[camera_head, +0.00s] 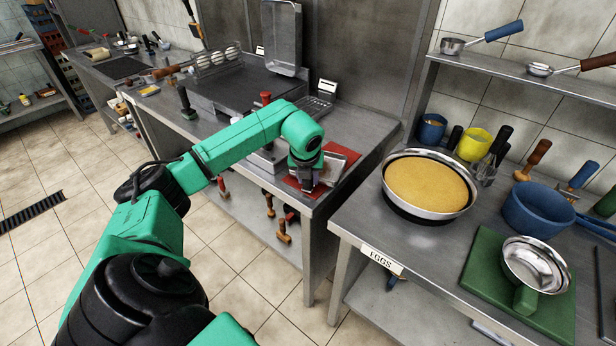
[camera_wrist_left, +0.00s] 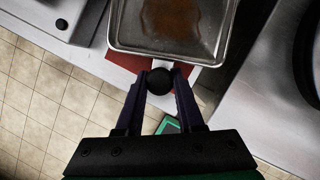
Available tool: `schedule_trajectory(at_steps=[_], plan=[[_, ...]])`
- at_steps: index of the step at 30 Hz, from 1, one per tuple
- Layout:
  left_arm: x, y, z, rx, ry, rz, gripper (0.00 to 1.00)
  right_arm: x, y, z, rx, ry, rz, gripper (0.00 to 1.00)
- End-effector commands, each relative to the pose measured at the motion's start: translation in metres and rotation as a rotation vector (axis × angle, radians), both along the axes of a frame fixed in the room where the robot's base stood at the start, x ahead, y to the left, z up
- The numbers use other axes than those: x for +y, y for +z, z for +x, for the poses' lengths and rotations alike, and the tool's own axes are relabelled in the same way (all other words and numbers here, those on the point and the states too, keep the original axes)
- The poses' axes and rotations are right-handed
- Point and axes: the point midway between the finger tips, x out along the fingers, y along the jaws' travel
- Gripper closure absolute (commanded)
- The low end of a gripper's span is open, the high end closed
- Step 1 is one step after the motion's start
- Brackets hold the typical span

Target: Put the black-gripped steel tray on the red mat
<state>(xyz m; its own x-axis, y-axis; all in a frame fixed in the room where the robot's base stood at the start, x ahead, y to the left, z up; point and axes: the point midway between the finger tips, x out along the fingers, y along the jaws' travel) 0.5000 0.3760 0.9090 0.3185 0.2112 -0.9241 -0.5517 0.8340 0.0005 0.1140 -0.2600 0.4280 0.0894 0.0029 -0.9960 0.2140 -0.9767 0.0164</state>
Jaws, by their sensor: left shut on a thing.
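The steel tray (camera_head: 331,166) is over the red mat (camera_head: 343,151) at the front corner of the middle counter. In the left wrist view the tray (camera_wrist_left: 122,38) shows a brownish stain inside, and its black grip (camera_wrist_left: 160,82) points toward me. My left gripper (camera_head: 304,186) is shut on that grip; its fingers (camera_wrist_left: 161,84) lie on both sides of it. Red mat (camera_wrist_left: 120,68) shows beside and below the tray's near edge. The tray hides much of the mat, and I cannot tell whether it touches it. My right gripper is not in view.
A red-knobbed tool (camera_head: 265,98) stands behind my left forearm. A pan with yellow contents (camera_head: 428,186) stands on the right counter across a narrow gap. A blue pot (camera_head: 538,210) and a green board (camera_head: 480,275) with a steel pan (camera_head: 535,265) are farther right.

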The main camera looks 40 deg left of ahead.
Motion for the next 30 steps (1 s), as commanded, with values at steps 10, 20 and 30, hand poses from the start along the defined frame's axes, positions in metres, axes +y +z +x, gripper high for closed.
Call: schedule_trajectory(at_steps=[10, 20, 30], plan=[[0.0002, 0.0004, 0.0005, -0.002, 0.000, 0.000, 1.00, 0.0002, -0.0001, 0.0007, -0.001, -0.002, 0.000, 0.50], [0.0003, -0.0049, 0.0004, -0.002, 0.000, 0.000, 1.00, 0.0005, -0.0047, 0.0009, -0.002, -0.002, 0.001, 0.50], [0.0003, -0.0074, 0.0004, -0.002, 0.000, 0.000, 0.28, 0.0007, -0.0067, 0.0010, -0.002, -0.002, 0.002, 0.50]])
